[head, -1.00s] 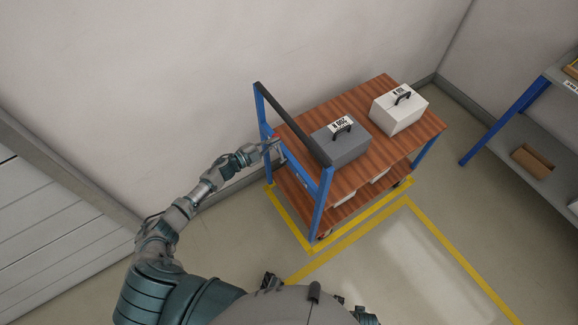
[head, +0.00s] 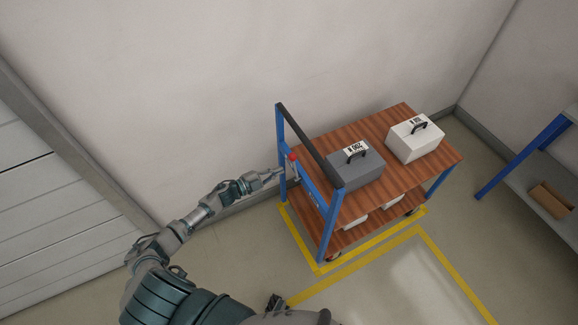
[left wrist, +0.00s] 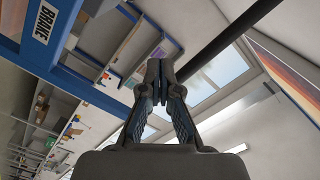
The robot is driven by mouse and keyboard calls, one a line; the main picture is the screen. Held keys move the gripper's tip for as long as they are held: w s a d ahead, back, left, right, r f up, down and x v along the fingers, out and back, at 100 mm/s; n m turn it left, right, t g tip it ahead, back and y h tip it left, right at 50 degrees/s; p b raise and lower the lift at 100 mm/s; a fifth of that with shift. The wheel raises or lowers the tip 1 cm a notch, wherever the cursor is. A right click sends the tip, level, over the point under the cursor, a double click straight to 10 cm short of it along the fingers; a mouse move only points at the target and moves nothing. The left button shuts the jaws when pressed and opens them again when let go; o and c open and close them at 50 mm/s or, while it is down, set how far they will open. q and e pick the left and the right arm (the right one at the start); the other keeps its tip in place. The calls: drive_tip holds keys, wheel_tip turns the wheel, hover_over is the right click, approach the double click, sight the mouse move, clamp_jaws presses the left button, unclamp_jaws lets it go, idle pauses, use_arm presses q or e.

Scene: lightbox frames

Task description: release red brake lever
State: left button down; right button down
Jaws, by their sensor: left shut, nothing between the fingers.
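The red brake lever (head: 292,157) is small in the head view, a red end on a grey stem at the blue end frame of a cart (head: 328,205). My left gripper (head: 281,171) is beside the lever, just left of and slightly below its red end. Whether they touch cannot be told. In the left wrist view the left fingers (left wrist: 160,80) are together with nothing between them. A white BRAKE label (left wrist: 45,22) is on a blue bar at upper left there; the red lever does not show in that view.
The cart has a black push bar (head: 310,145) and a wooden top with a grey case (head: 354,170) and a white case (head: 414,140). White boxes lie on its lower shelf. Yellow floor lines surround it, a wall stands behind, and a shelf rack (head: 530,150) is at right.

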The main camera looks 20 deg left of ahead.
use_arm(q)
drive_tip(key=s+a+f+n+g+y, duration=0.2)
drive_tip(key=s+f+n+y, duration=0.4)
drive_tip(key=f, duration=0.7)
drive_tip(key=s+a+f+n+g+y, duration=0.1)
drive_tip(key=s+a+f+n+y, duration=0.2)
drive_tip(key=s+f, duration=0.75)
drive_tip(key=s+d+f+n+g, duration=0.3)
drive_tip(key=s+d+f+g, duration=0.2)
drive_tip(key=s+f, duration=0.5)
drive_tip(key=s+d+f+n+g+y, duration=0.1)
drive_tip(key=s+d+f+n+g, duration=0.2)
drive_tip(key=s, duration=1.4)
drive_tip(key=d+f+g, duration=0.1)
drive_tip(key=d+f, duration=0.2)
drive_tip(key=f, duration=0.4)
drive_tip(key=shift+s+d+g, duration=0.2)
drive_tip(key=shift+d+g, duration=0.2)
use_arm(e)
drive_tip(key=shift+r, duration=0.1)
use_arm(q)
drive_tip(key=shift+w, duration=0.1)
use_arm(e)
drive_tip(key=shift+a, duration=0.4)
